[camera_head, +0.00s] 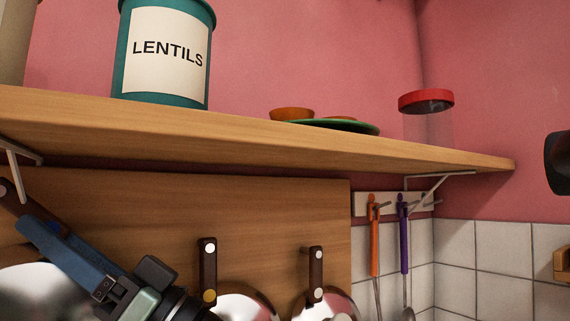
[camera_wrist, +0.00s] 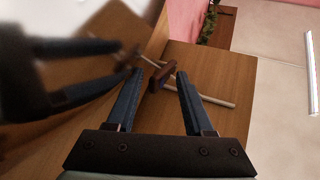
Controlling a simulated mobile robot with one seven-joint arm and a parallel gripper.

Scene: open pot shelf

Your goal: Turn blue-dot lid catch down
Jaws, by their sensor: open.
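A dark brown wooden catch (camera_head: 9,196) shows at the left edge in the head view, tilted and partly hidden by my gripper. No blue dot can be made out on it. My gripper (camera_head: 28,222) is open, with its blue fingers reaching up and left to this catch. In the wrist view a brown catch (camera_wrist: 161,79) lies between the tips of my open gripper (camera_wrist: 160,74); I cannot tell whether they touch. A shiny lid (camera_head: 35,283) is below the catch, partly behind my arm. In the wrist view the lid (camera_wrist: 60,65) mirrors my fingers.
Two more catches hang upright, one with a yellow dot (camera_head: 208,272) and one with white dots (camera_head: 316,274), over shiny lids. A shelf (camera_head: 300,140) runs above, carrying a lentils tin (camera_head: 165,55), dishes and a red-topped jar (camera_head: 426,102). A pale shelf bracket (camera_head: 18,165) stands near my fingers.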

